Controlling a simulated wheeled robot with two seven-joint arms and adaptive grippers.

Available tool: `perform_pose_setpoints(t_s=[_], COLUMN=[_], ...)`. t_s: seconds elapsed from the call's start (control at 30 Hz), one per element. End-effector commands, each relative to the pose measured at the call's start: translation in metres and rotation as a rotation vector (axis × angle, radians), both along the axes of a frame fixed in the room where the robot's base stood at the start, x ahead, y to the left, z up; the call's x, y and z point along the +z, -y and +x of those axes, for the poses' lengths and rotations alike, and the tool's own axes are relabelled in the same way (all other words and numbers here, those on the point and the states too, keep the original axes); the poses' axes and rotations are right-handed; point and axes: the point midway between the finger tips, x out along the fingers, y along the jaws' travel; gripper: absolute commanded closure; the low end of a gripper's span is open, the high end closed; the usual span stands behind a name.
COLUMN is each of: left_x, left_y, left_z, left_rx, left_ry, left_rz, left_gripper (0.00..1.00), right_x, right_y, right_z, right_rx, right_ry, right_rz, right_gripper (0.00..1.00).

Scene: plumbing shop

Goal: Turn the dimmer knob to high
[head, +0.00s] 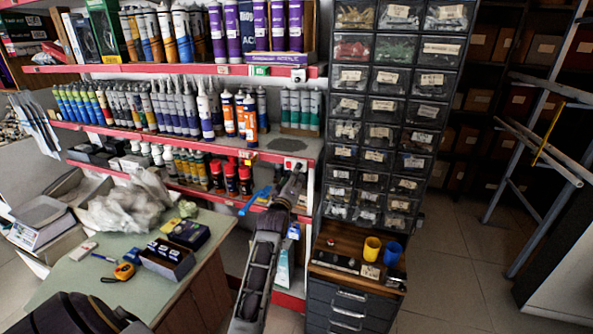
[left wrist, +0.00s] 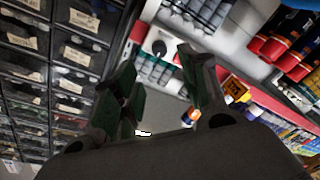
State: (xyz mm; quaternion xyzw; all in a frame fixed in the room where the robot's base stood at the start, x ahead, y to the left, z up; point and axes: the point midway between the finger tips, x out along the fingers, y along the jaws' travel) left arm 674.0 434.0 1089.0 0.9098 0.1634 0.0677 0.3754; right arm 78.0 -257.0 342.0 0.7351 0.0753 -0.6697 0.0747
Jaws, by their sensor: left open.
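The dimmer is a small white plate (head: 295,163) on the red front edge of the middle shelf, at its right end. In the left wrist view, which is turned nearly upside down, its dark round knob (left wrist: 158,47) shows between and beyond my fingers. My left gripper (head: 292,184) is just below and in front of the plate in the head view. Its fingers (left wrist: 160,88) are apart with nothing between them, and no contact with the knob is visible. The knob's setting is too small to read. My right gripper is not in view.
Shelves of cartridges are behind. A blue-handled item (head: 256,200) hangs left of my gripper. A green-topped table (head: 130,240) is at lower left.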

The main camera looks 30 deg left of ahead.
Motion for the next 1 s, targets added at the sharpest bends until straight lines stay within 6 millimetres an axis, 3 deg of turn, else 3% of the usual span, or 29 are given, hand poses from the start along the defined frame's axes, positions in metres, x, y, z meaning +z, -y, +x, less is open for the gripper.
perform_pose_setpoints(t_s=[0.7,1.0], left_x=[0.0,0.0], left_y=[-0.022,-0.028], left_z=[0.061,0.076], left_rx=[0.0,0.0], left_ry=[-0.001,-0.001], left_rz=[0.002,0.0], left_gripper=[0.57,0.57], right_x=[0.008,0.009], right_y=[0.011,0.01], right_z=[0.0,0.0], right_rx=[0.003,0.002], right_ry=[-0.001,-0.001], right_rz=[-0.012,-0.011], right_gripper=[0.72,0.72])
